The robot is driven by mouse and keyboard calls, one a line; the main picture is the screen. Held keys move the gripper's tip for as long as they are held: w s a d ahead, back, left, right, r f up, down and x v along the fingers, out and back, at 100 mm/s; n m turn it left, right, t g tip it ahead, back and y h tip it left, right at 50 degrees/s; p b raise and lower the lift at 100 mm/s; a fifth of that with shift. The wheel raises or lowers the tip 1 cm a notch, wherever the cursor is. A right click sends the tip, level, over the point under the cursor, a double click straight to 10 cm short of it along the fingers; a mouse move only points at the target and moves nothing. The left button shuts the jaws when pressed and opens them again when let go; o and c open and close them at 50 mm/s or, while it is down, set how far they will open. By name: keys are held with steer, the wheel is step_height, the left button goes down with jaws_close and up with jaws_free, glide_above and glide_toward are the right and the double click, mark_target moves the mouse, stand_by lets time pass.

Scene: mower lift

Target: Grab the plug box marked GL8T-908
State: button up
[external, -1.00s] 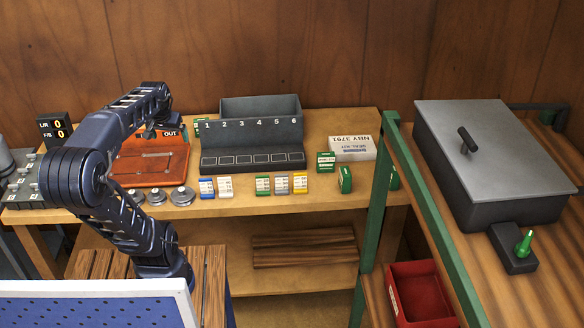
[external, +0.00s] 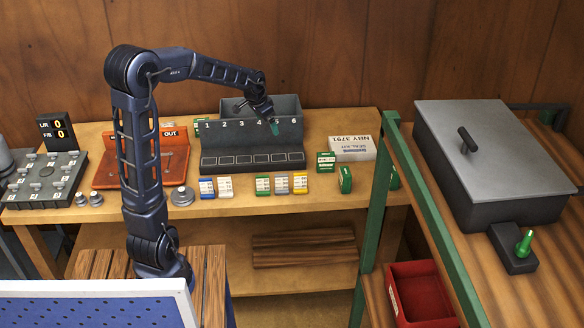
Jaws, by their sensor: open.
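Small green-and-white boxes that may be plug boxes stand on the bench: one (external: 326,161) beside the white carton, one (external: 345,180) nearer the front edge, and one (external: 393,178) partly behind the green post. Another green box (external: 198,127) shows partly at the left of the grey bin. Their markings are too small to read, so I cannot tell which is GL8T-908. My gripper (external: 273,124) is open, pointing down at the right part of the grey numbered bin. A teal-green piece shows at its tip; I cannot tell whether it is a finger or something else.
The grey bin (external: 229,135) is numbered 1 to 6. Small blue, white, green and yellow boxes (external: 263,185) line the bench front. A white carton (external: 351,148) is at right. An orange tray (external: 113,175) lies at left. A green post (external: 379,200) stands at the bench's right.

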steer(key=s+d+f+m+g+h, duration=0.1)
steer(key=d+f+m, duration=0.15)
steer(key=d, duration=0.45)
steer(key=d+f+m, duration=0.1)
steer(key=d+f, duration=0.3)
steer(key=d, duration=0.3)
steer(key=m+g, duration=0.2)
glide_toward(346, 171)
steer(key=f, duration=0.2)
steer(key=shift+h, duration=0.4)
steer(key=x, duration=1)
steer(key=shift+s, duration=0.1)
steer(key=c, duration=1.2)
